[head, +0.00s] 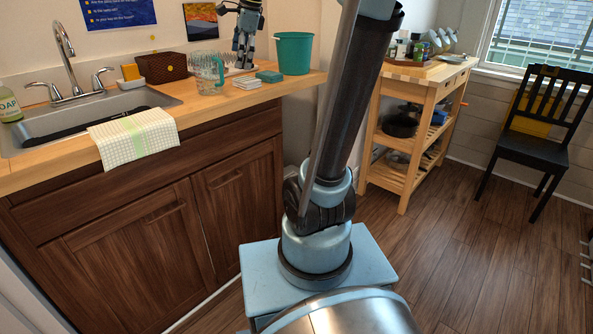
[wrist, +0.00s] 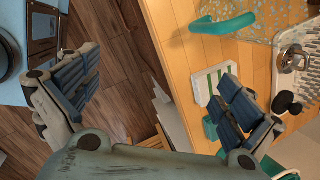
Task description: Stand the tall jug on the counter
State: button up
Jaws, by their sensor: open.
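The tall jug (head: 208,76) is clear with a teal handle on its right.
A teal bucket (head: 294,53), a teal sponge (head: 270,76) and a white stack (head: 247,83) stand close by. A dish rack (wrist: 305,48) is behind. A brown basket (head: 162,68), a sink (head: 85,115) and a towel (head: 134,137) are leftward. A trolley (head: 425,78) is right.

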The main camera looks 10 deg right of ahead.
jog(key=s+d+f+n+h, duration=0.1)
jog(key=s+d+f+n, duration=0.3)
jog(key=s+f, duration=0.5)
jog(key=s+d+f+n+h, duration=0.1)
jog(key=s+d+f+n, duration=0.3)
jog(key=s+f+n, duration=0.4)
jog(key=s+d+f+n, duration=0.4)
jog(key=s+f+n, duration=0.1)
jog(key=s+f, duration=0.5)
notch_tip(320, 180, down, 3)
jog(key=shift+r+n+h, duration=0.1)
jog(key=shift+n+h, duration=0.3)
jog(key=shift+s, duration=0.1)
jog(key=shift+w+f, duration=0.2)
jog(key=shift+w, duration=0.3)
